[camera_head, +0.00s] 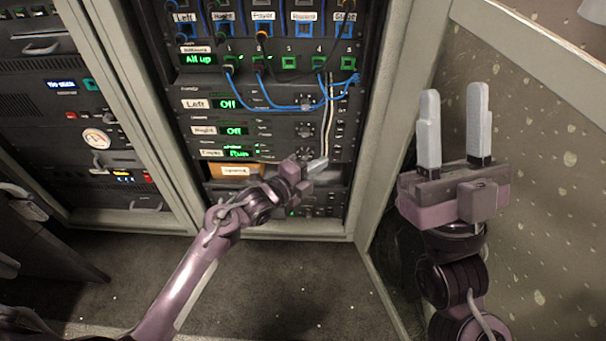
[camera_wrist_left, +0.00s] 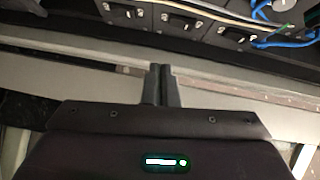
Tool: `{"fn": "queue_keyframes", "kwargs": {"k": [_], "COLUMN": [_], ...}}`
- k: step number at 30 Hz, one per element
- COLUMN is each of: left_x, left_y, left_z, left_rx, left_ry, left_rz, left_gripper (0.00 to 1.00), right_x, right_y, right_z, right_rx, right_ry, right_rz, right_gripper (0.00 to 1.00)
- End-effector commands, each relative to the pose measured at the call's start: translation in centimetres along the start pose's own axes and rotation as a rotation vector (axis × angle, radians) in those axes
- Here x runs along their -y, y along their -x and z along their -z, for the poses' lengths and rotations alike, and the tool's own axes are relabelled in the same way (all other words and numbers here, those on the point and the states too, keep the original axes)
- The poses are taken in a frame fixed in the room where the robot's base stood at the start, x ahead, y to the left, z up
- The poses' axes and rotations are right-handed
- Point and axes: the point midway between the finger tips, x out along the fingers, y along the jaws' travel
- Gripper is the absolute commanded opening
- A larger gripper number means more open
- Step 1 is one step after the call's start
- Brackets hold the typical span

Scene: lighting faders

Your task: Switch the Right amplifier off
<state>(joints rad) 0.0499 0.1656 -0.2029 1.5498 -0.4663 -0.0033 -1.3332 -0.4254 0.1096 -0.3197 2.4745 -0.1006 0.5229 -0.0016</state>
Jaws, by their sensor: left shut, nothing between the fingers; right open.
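The Right amplifier (camera_head: 226,130) is a dark rack unit in the head view, with a white label reading Right and a green display reading Off. Above it is the amplifier labelled Left (camera_head: 222,103), also reading Off. Below it is a unit with a green display that seems to read Run (camera_head: 226,153). My left gripper (camera_head: 317,166) is shut and empty, in front of the rack at the lower right of these units. In the left wrist view its fingers (camera_wrist_left: 161,84) are together, with rack fronts beyond them. My right gripper (camera_head: 453,125) is open and empty, pointing up, right of the rack.
Blue cables (camera_head: 270,104) hang across the Left unit from the patch row above. White cables (camera_head: 328,115) run down the rack's right side. The rack frame (camera_head: 383,110) stands between my grippers. A speckled wall panel (camera_head: 545,190) is at right.

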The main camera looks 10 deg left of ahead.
Motion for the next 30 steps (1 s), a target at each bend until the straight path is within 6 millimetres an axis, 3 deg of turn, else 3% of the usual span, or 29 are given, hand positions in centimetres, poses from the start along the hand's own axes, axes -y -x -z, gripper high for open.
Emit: {"fn": "queue_keyframes", "kwargs": {"k": [6, 12, 30], "left_x": [-0.4, -0.7, -0.8], "left_y": [2.9, 4.4, 4.8], "left_z": [-0.1, -0.1, -0.1], "left_rx": [0.001, 0.002, 0.001], "left_ry": [0.000, -0.001, 0.000], "left_rz": [-0.002, -0.001, 0.001], "left_gripper": [0.00, 0.00, 0.00], "right_x": [0.0, 0.1, 0.1], "right_y": [1.2, 2.5, 2.9], "right_z": [-4.8, -7.3, -8.1], "right_rx": [0.246, 0.381, 0.420], "right_ry": [-0.008, -0.014, -0.015], "right_rz": [-0.007, -0.010, -0.011], "right_gripper": [0.41, 0.41, 0.41]}}
